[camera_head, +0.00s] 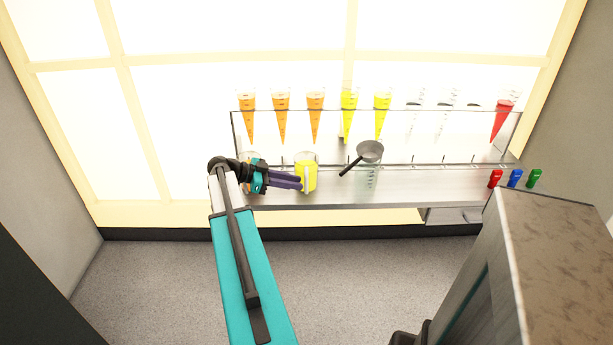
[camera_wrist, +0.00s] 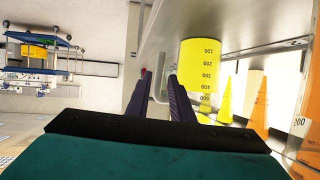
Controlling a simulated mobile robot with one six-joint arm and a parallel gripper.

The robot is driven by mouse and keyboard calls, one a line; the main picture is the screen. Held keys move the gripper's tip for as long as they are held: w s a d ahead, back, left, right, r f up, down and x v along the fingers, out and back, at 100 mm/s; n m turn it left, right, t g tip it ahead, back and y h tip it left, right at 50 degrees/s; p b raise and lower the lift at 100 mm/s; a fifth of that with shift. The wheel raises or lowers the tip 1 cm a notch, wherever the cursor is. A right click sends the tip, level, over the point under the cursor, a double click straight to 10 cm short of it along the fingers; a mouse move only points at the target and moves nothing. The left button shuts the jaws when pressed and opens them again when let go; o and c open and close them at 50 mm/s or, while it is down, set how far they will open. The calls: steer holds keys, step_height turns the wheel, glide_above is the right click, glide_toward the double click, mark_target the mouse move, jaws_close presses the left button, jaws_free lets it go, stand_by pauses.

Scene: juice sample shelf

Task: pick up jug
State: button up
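The jug (camera_head: 311,171) holds yellow juice and stands on the metal shelf, left of centre in the head view. In the wrist view the jug (camera_wrist: 203,62) shows printed volume marks, and its pale handle (camera_wrist: 159,88) faces me. My gripper (camera_head: 299,182) reaches the jug from the left with its purple fingers. In the wrist view my gripper (camera_wrist: 159,77) is open, one finger on each side of the handle. I cannot tell whether either finger touches it.
Several cones of orange, yellow and red juice, such as the red cone (camera_head: 502,121), hang in a clear rack behind the shelf (camera_head: 400,190). A strainer (camera_head: 370,150) sits over a clear jug (camera_head: 371,178) to the right. Red, blue and green items (camera_head: 515,178) stand far right.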

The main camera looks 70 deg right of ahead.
mark_target(307, 185)
steer(key=shift+s, duration=0.15)
steer(key=shift+p+x, duration=0.65)
steer(key=shift+x, duration=1.85)
jaws_close()
